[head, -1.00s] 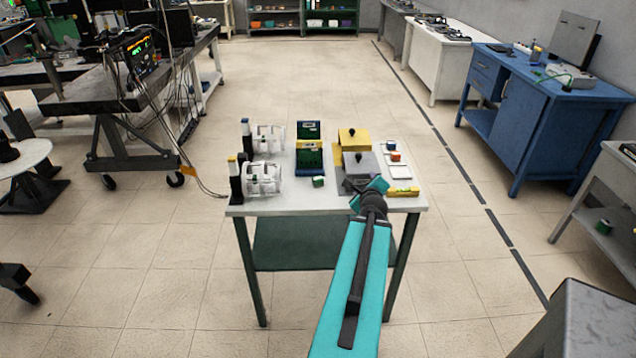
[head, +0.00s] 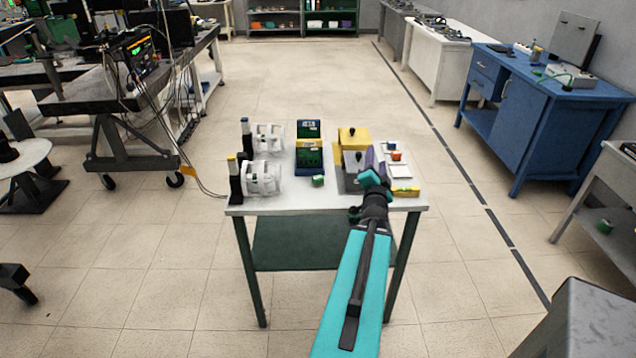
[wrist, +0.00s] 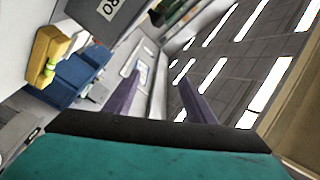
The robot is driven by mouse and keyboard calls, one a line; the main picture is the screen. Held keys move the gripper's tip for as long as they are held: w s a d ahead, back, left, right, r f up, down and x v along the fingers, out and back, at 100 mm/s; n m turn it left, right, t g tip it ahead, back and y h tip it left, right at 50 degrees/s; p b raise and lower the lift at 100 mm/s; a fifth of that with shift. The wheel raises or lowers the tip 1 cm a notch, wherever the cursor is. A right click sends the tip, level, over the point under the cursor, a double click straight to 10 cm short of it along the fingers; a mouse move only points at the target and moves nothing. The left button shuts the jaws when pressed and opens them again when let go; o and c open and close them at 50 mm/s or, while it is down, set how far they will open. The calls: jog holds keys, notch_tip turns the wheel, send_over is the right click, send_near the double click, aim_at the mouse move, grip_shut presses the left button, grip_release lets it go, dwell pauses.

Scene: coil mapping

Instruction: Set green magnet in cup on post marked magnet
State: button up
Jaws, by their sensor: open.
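A small green block (head: 318,181), which looks like the green magnet, lies near the front edge of the white table (head: 290,203). Two dark upright posts stand at the left beside clear coils: one has a yellow top (head: 233,180), the other a blue top (head: 246,140). I cannot read any post marking or make out a cup. My gripper (head: 373,157) is open and empty over the table's right part, to the right of the green block and apart from it. In the wrist view its purple fingers (wrist: 157,97) stand apart with nothing between them.
Clear coils (head: 262,178), a green-and-blue instrument (head: 309,150) and a yellow box (head: 354,137) stand on the table. A grey box is partly behind my gripper. A white tray (head: 402,171) and a yellow bar (head: 406,192) lie at right. The wrist view faces the room and ceiling lights.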

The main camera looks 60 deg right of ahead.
jog(key=w+a+f+n+t+y, duration=0.2)
jog(key=w+a+n, duration=0.1)
jog(key=n, duration=0.2)
jog(key=w+a+f+n+t+y+b, duration=0.1)
jog(key=w+a+f+n+t+y, duration=0.1)
jog(key=n, duration=0.4)
jog(key=w+a+f+n+t+y+b, duration=0.1)
jog(key=w+a+f+n+t+y, duration=0.2)
jog(key=w+a+n, duration=0.1)
jog(key=shift+w+a+f+n, duration=0.15)
jog(key=shift+a+f+n, duration=0.15)
jog(key=shift+n, duration=0.5)
jog(key=y+b, duration=0.1)
send_near(320, 178)
jog(key=shift+s+a+n, duration=0.3)
jog(key=shift+s+a, duration=0.6)
jog(key=shift+s, duration=0.2)
jog(key=shift+r, duration=0.1)
jog(key=shift+d, duration=0.1)
jog(key=shift+x, duration=0.9)
jog(key=p+x, duration=0.1)
jog(key=x, duration=0.4)
jog(key=shift+w+d, duration=0.2)
jog(key=shift+w, duration=0.05)
jog(key=shift+w+d+p, duration=0.25)
jog(key=shift+w+p, duration=0.05)
jog(key=shift+w, duration=0.2)
